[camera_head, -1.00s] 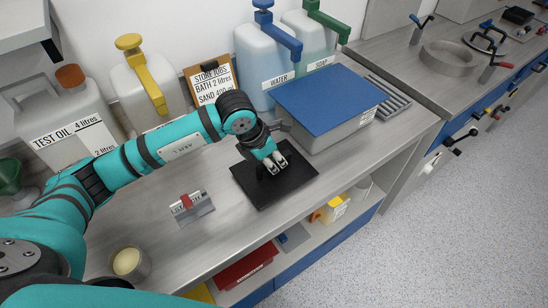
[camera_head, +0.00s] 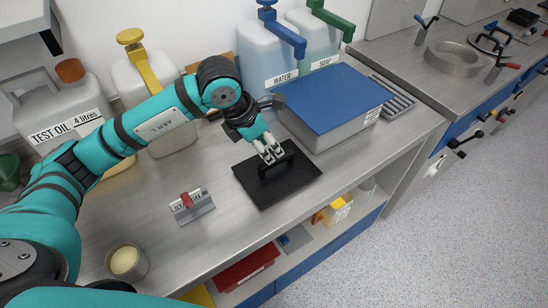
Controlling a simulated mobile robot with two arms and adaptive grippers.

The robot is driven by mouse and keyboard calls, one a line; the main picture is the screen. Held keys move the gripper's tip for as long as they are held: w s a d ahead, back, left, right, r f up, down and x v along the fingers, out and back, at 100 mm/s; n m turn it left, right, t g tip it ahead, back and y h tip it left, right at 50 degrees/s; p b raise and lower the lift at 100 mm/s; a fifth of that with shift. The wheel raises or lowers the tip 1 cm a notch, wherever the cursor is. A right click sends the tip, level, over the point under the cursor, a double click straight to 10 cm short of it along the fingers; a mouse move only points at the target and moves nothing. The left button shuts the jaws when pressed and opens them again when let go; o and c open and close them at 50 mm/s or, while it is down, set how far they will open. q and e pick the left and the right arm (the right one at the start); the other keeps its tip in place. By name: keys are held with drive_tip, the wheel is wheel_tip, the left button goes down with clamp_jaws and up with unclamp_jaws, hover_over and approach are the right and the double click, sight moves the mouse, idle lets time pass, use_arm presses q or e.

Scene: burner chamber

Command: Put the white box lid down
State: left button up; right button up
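No white lid is plain to see. A flat black plate with a raised black handle (camera_head: 275,190) lies on the steel bench; it looks like a lid. My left gripper (camera_head: 273,156) is right at the top of its handle, pointing down, with its two pale fingertips apart and nothing visibly held between them. Whether they touch the handle is hard to tell. A pale grey-white box (camera_head: 335,132) with a flat blue top (camera_head: 328,103) stands behind and right of the plate. My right gripper is out of view.
A small stand with a red part (camera_head: 192,205) and a round cup (camera_head: 126,262) are on the bench (camera_head: 165,235). Jugs labelled test oil (camera_head: 75,135), water (camera_head: 270,65) and soap (camera_head: 313,40) line the wall. A grey rack (camera_head: 392,97) lies right of the box.

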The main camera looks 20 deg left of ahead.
use_arm(q)
drive_tip(key=shift+b+v, duration=0.4)
drive_tip(key=shift+v, duration=2.2)
